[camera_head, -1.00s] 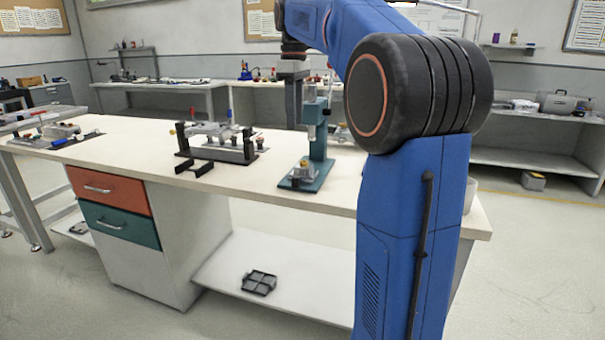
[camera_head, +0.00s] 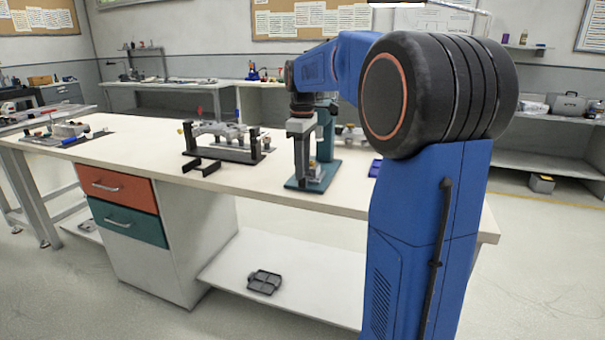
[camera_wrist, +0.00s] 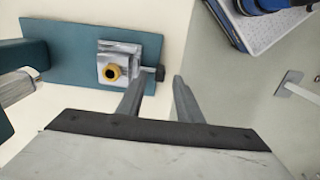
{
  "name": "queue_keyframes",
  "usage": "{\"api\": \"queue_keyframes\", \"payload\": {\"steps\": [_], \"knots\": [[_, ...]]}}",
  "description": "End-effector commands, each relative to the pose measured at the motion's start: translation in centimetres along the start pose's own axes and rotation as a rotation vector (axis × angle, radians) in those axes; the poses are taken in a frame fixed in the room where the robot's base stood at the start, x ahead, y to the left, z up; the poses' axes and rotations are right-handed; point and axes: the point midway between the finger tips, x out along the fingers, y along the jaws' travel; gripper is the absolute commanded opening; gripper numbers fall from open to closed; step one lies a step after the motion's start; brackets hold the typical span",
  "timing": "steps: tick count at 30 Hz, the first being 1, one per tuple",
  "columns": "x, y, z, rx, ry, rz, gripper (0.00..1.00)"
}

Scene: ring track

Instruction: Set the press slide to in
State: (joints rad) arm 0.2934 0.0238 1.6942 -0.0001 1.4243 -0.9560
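The teal press (camera_head: 326,135) stands on the workbench, partly hidden behind my gripper in the head view. In the wrist view its teal base plate (camera_wrist: 60,45) carries a pale grey slide block (camera_wrist: 119,50) with a brass round piece (camera_wrist: 112,71). A short rod with a dark knob (camera_wrist: 158,73) sticks out from the block's right side. My gripper (camera_wrist: 157,82) is open, with its two fingers apart and their tips near the dark knob. I cannot tell whether either finger touches it. In the head view, my gripper (camera_head: 301,150) points down at the press.
A fixture with black end posts (camera_head: 225,143) stands left of the press, with a small black bracket (camera_head: 201,166) in front. A blue object (camera_head: 375,168) lies right of the press. In the wrist view, a blue-and-white item (camera_wrist: 262,20) is at upper right. The bench front is mostly clear.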

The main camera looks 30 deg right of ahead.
Motion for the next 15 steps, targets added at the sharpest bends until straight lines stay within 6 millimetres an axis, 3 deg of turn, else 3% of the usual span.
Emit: {"api": "queue_keyframes", "payload": {"steps": [6,15], "knots": [[2.1,0.0,0.0,0.0,0.0,0.0,0.33],[2.6,0.0,0.0,0.0,0.0,0.001,0.33]]}}
